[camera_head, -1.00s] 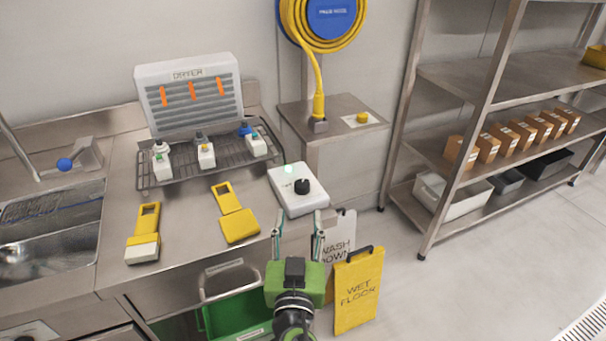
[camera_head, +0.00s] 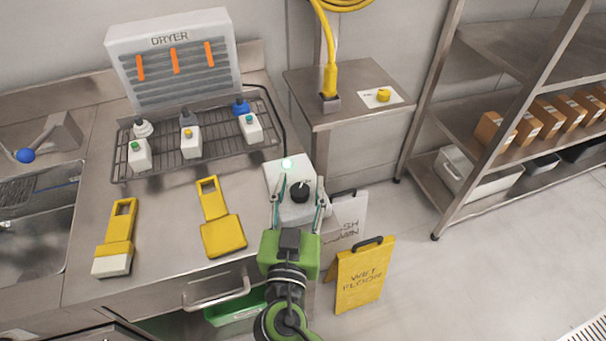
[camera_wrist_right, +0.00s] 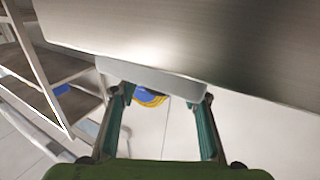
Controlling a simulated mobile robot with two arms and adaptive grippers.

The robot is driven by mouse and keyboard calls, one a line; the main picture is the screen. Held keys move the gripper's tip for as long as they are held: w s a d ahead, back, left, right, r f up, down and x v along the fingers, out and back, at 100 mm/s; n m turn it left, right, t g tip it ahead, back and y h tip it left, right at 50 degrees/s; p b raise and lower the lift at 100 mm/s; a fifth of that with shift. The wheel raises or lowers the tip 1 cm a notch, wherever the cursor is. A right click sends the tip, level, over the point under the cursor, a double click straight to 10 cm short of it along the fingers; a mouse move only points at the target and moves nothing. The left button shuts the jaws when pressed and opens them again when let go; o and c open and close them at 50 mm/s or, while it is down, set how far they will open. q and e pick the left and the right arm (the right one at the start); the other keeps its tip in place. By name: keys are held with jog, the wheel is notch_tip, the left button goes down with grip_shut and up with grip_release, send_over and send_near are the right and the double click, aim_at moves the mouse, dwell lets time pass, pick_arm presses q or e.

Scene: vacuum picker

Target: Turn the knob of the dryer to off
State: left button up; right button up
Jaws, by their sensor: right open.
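The dryer (camera_head: 172,62) is a white louvred unit with orange ribbons at the back of the counter. In the right wrist view, the open fingers (camera_wrist_right: 163,98) overlap the pale box edge (camera_wrist_right: 150,79); the knob is not visible there. Contact with the knob cannot be told. My left gripper is not in view.
A wire rack (camera_head: 165,160) with several small bottles stands before the dryer. Two yellow tools, one left (camera_head: 117,240) and one nearer (camera_head: 222,236), lie on the counter. A yellow wet-floor sign (camera_head: 360,278) stands on the floor. A sink (camera_head: 35,235) is at left.

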jog(key=shift+s, duration=0.1)
jog(key=c, duration=1.1)
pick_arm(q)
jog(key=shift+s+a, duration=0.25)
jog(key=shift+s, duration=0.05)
